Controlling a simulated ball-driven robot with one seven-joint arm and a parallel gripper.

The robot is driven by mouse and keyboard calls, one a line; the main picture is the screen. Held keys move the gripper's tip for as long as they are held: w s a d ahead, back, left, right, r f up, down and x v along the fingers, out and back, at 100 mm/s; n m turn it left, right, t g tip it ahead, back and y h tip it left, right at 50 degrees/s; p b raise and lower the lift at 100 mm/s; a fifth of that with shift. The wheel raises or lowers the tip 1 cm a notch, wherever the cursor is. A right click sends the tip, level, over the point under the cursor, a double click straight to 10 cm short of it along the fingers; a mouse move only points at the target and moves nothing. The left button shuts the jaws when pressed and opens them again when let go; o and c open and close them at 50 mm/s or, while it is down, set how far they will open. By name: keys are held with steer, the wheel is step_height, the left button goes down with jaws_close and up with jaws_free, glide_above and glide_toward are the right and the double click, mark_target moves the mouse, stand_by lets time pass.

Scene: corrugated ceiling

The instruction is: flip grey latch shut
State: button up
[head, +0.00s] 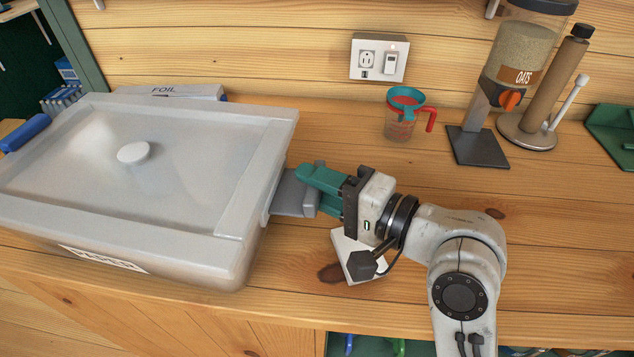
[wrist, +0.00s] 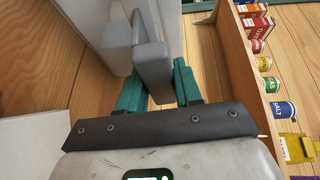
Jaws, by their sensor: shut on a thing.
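The grey latch (head: 291,194) sticks out from the right side of a large grey lidded tub (head: 190,258) in the head view. My gripper (head: 314,184), with teal fingers, comes in from the right and is shut on the latch's outer end. In the wrist view the latch (wrist: 151,45) runs up between the two teal fingers of my gripper (wrist: 158,88), with the tub's grey side to its left. The fingers hide part of the latch's outer end. The lid (head: 110,190) with a round white knob lies on the tub.
A white block (head: 353,262) lies below my wrist. A measuring cup (head: 404,118), an oats dispenser (head: 520,60) and a roll holder (head: 540,100) stand at the back right. A foil box (head: 172,91) is behind the tub. The wrist view shows a wooden shelf (wrist: 232,62) with cans.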

steer(key=shift+a+r+h+p, duration=0.15)
steer(key=shift+r+h+p, duration=0.6)
steer(key=shift+p, duration=1.55)
steer(key=p, duration=0.1)
steer(key=g+p, duration=0.1)
steer(key=p, duration=0.1)
steer(key=shift+a+r+n+h, duration=0.15)
steer(key=shift+r+n+h, duration=0.2)
steer(key=shift+n, duration=0.05)
steer(key=h+p, duration=0.1)
steer(key=p, duration=0.2)
steer(key=h+p, duration=0.1)
steer(key=p, duration=0.1)
steer(key=shift+a+r+g+p, duration=0.25)
steer(key=shift+g+p, duration=0.05)
steer(key=shift+p, duration=0.1)
steer(key=h+p, duration=0.1)
steer(key=p, duration=0.1)
steer(key=shift+a+n+p, duration=0.2)
steer(key=shift+n+p, duration=0.1)
steer(key=shift+n, duration=0.1)
steer(key=shift+w, duration=0.1)
steer(key=shift+f, duration=0.1)
steer(key=o, duration=1)
steer(key=shift+c, duration=0.2)
